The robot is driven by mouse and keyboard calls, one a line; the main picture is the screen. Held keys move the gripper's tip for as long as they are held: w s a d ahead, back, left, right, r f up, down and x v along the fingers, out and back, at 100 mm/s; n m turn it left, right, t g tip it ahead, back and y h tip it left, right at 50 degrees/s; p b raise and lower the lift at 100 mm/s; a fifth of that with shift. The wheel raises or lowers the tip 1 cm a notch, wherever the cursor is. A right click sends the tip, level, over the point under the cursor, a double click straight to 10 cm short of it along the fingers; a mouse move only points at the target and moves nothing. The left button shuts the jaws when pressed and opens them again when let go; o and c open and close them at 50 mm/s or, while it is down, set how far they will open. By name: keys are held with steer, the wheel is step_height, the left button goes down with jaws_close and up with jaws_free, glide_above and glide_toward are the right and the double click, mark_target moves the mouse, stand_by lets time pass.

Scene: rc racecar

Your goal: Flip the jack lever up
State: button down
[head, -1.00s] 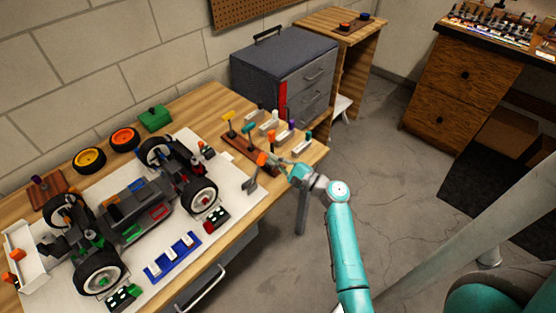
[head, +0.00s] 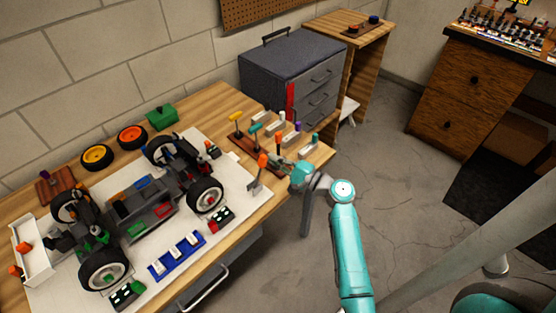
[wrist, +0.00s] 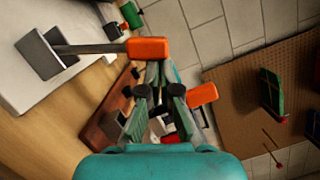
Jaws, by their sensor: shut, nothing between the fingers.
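An orange-handled lever (head: 262,160) on a grey base stands at the right edge of the white mat; it looks like the jack lever. In the wrist view its orange handle (wrist: 148,48) lies at the end of a grey shaft, just above the fingertips. The grey base (wrist: 40,58) is at upper left. My gripper (head: 276,165) is beside the handle, on its right. In the wrist view my gripper (wrist: 158,75) has its fingers together with nothing between them. I cannot tell whether a finger touches the handle.
The racecar (head: 140,200) sits on the white mat (head: 235,195) to the left. Behind the lever a wooden rack (head: 240,145) holds a yellow-handled tool (head: 236,117) and a teal-handled one (head: 255,128). Another orange handle (wrist: 203,95) is right of my fingers in the wrist view.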

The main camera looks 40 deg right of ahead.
steer(key=a+r+n+g+h, duration=0.1)
steer(key=a+n+g, duration=0.1)
steer(key=a+n, duration=1)
steer(key=shift+s+a+g+h, duration=0.2)
steer(key=shift+g+h, duration=0.1)
steer(key=shift+g, duration=0.1)
steer(key=shift+f, duration=0.1)
stand_by(0.4)
